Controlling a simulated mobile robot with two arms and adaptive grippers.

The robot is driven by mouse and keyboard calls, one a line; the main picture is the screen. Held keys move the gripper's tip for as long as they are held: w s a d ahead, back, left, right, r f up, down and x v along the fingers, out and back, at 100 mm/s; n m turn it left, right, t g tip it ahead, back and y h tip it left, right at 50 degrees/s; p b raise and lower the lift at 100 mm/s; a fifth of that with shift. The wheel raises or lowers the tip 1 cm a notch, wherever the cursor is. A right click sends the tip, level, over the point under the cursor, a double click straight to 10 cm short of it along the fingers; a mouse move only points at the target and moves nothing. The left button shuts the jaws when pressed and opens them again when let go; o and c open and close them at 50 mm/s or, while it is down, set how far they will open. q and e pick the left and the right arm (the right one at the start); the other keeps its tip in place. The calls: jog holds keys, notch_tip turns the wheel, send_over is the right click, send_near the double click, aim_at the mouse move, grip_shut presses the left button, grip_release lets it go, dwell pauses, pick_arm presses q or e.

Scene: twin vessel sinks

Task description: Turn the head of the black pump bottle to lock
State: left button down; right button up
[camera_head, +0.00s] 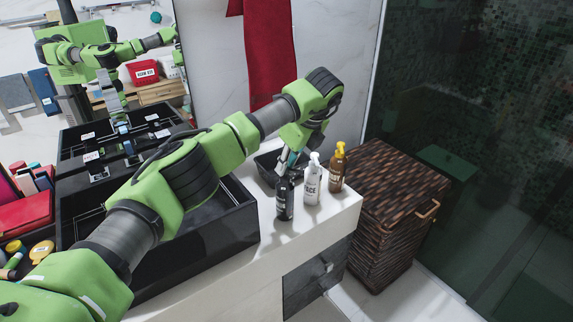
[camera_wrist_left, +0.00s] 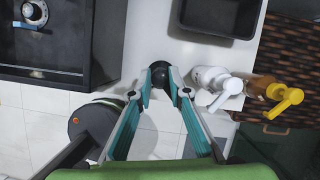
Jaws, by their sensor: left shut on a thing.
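The black pump bottle (camera_head: 284,200) stands upright on the white counter near its front right corner. My left gripper (camera_head: 291,164) reaches down over its top, and its fingers hide most of the pump head. In the left wrist view the fingertips (camera_wrist_left: 160,70) close around the black pump head (camera_wrist_left: 158,76) from both sides. The gripper is shut on it. Which way the nozzle points cannot be told. My right gripper is in neither view.
A white pump bottle (camera_head: 312,180) and a brown bottle with a yellow pump (camera_head: 337,170) stand close to the right. A black tray (camera_head: 267,165) lies behind. A black sink (camera_head: 210,235) is to the left, a woven hamper (camera_head: 390,200) to the right.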

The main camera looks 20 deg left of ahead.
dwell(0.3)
pick_arm(q)
jog(key=c, duration=1.9)
grip_release()
jog(key=v, duration=1.2)
jog(key=shift+f, duration=0.1)
